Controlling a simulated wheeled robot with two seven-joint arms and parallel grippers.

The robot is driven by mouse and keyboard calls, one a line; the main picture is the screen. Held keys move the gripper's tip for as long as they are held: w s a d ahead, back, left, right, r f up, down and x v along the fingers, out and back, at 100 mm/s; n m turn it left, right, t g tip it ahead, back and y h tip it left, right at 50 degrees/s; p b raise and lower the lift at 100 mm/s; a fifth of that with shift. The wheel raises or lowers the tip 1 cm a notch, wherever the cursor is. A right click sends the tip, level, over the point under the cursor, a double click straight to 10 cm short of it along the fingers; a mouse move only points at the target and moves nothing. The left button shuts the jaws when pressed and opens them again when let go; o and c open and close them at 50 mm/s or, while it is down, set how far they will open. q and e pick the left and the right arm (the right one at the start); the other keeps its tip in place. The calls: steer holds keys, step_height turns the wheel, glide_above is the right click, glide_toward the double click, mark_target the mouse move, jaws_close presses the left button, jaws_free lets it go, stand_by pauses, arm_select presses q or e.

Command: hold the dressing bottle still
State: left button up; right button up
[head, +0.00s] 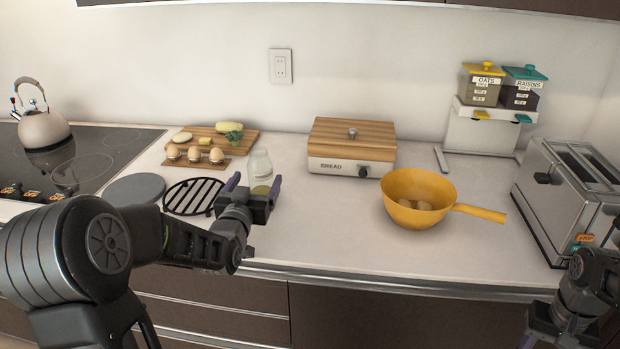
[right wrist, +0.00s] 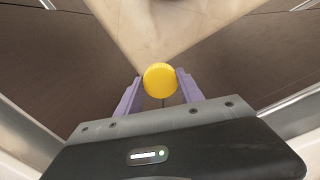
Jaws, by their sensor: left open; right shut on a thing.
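The dressing bottle (head: 260,168) is a clear glass bottle with a pale yellowish content low down. It stands upright on the counter, and no cap shows on its top. My left gripper (head: 252,188) is open at the bottle's near side, with one purple finger to each side. It hides the bottle's lower part, and I cannot tell whether the fingers touch it. My right gripper (right wrist: 161,88) is shut on a round yellow cap (right wrist: 161,79). In the head view, the right gripper is at the lower right edge, partly cut off, and the cap is not visible there.
A black rack (head: 193,197) and a grey round plate (head: 135,189) lie left of the bottle. An egg holder (head: 196,163) and cutting board (head: 240,142) are behind. A bread box (head: 352,147), yellow pan (head: 417,197) and toaster (head: 563,205) stand to the right.

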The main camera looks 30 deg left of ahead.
mark_target(258, 149)
arm_select(q)
steer(key=p+x, duration=0.1)
steer(key=x, duration=0.3)
steer(key=shift+w+a, duration=0.2)
steer(key=shift+w, duration=0.1)
arm_select(e)
steer(key=shift+r, duration=0.75)
arm_select(q)
steer(key=shift+c, duration=0.2)
jaws_close()
step_height(258, 149, up, 10)
steer(key=shift+r, duration=0.1)
arm_select(e)
steer(key=shift+f, duration=0.4)
stand_by(0.5)
arm_select(q)
steer(key=c, duration=0.6)
jaws_free()
jaws_close()
